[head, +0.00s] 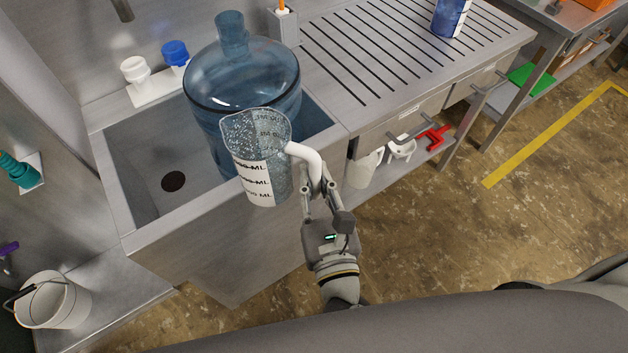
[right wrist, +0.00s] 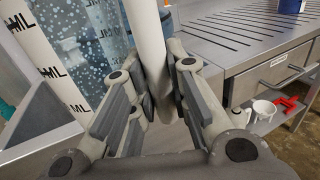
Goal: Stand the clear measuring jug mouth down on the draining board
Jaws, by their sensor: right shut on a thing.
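The clear measuring jug (head: 262,160), with black ML marks and a white handle, is held in the air in front of the sink, mouth up and slightly tilted. My right gripper (head: 316,188) is shut on its white handle. In the right wrist view the white handle (right wrist: 147,45) stands between the fingers of the right gripper (right wrist: 150,90), and the jug wall (right wrist: 85,45) is at the left. The draining board (head: 350,62), grooved with dark slots, lies to the right of the sink; it also shows in the right wrist view (right wrist: 225,30). My left gripper is out of view.
A large blue water bottle (head: 240,75) stands in the sink (head: 130,185), just behind the jug. A blue bottle (head: 450,17) stands at the board's far right. A brush holder (head: 283,27) stands at its back left. The middle of the board is clear.

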